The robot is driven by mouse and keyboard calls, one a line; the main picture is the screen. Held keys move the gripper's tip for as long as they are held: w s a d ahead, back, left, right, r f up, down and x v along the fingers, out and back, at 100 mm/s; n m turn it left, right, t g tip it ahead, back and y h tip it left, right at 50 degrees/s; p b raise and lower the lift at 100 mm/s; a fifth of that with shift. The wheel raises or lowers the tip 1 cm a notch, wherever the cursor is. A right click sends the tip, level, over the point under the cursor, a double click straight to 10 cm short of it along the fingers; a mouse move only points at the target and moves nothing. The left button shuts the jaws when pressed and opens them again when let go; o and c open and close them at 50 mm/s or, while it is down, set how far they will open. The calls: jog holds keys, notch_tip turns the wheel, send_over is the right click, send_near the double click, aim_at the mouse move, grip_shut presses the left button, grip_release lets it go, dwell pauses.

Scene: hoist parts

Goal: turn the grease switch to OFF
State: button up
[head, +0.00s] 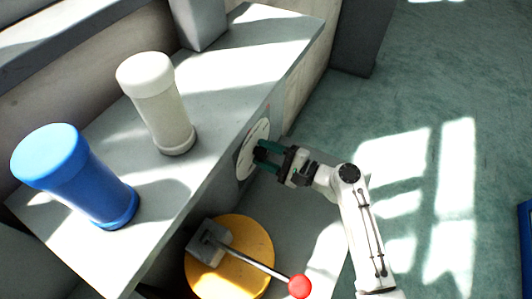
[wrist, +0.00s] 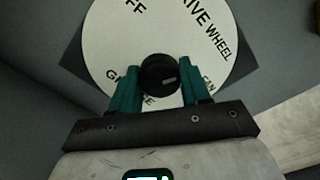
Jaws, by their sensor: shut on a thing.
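The switch is a round white dial plate (wrist: 110,40) with a black knob (wrist: 159,75) at its centre. Partly visible lettering reads "FF" at upper left, "DRIVE WHEEL" at upper right, "FAN" at lower right, and a covered word starting with "G" at lower left. A short pale mark on the knob lies right of its centre. My gripper (wrist: 158,82) is shut on the knob, a green finger on each side. In the head view, my gripper (head: 261,156) meets the dial plate (head: 246,161) on the grey cabinet's side; the knob is hidden there.
A white capped cylinder (head: 160,105) and a blue one (head: 80,180) stand on the grey cabinet top (head: 120,150). Below the dial, a yellow disc (head: 235,285) carries a lever with a red ball (head: 299,286).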

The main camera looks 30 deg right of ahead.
jog(key=shift+f, duration=0.1)
jog(key=n+b, duration=0.3)
jog(key=n, duration=0.1)
jog(key=shift+f+b, duration=0.15)
jog(key=shift+b, duration=0.2)
jog(key=n+b, duration=0.4)
jog(key=shift+n, duration=0.4)
jog(key=n+b, duration=0.5)
jog(key=shift+r+n+b, duration=0.15)
jog(key=shift+n+b, duration=0.8)
jog(key=shift+n, duration=0.05)
jog(key=shift+r+n+b, duration=0.1)
jog(key=shift+n+b, duration=0.8)
jog(key=shift+n, duration=0.1)
jog(key=o, duration=1)
jog(key=shift+r, duration=0.1)
jog(key=shift+o, duration=0.2)
